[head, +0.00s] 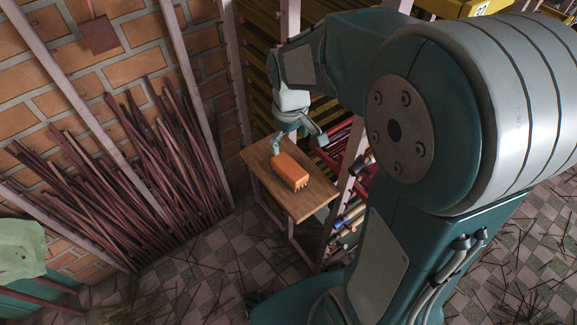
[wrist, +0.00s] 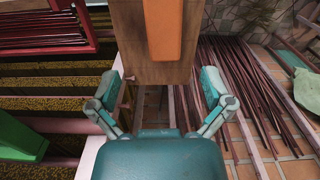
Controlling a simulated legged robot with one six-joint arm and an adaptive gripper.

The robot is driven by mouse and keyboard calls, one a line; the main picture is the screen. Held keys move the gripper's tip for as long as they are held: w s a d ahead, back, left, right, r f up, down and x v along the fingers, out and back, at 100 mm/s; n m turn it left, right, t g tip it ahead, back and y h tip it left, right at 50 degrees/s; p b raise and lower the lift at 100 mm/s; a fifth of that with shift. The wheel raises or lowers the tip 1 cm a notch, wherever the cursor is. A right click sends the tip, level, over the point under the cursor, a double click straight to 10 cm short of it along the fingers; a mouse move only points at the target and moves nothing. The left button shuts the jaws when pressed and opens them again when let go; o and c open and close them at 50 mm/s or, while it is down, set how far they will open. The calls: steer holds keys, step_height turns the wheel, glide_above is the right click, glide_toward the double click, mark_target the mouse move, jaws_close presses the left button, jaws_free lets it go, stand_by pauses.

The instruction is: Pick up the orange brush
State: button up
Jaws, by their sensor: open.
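The orange brush (head: 291,171) lies on a small wooden table, its bristles at the near end in the head view. In the wrist view the orange brush (wrist: 163,30) shows at the top centre, cut off by the frame edge. My gripper (head: 298,138) is at the table's far edge, close to the brush. In the wrist view my gripper (wrist: 160,82) is open, with its fingers spread wide and nothing between them. The brush lies beyond the fingertips there. Whether the fingers touch the table is hard to tell.
The wooden table (head: 312,205) is narrow. Dark thin sticks (head: 150,175) lean on the brick wall at left. Shelves with yellow slats (head: 262,75) stand behind the table, and a rack with red sticks (head: 337,150) is at its right. Loose sticks lie on the checkered floor (head: 190,275).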

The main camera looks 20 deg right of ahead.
mark_target(289, 166)
steer(key=f, duration=0.5)
steer(key=shift+a+f, duration=0.25)
steer(key=f, duration=0.5)
steer(key=shift+s, duration=0.25)
steer(key=c, duration=1.2)
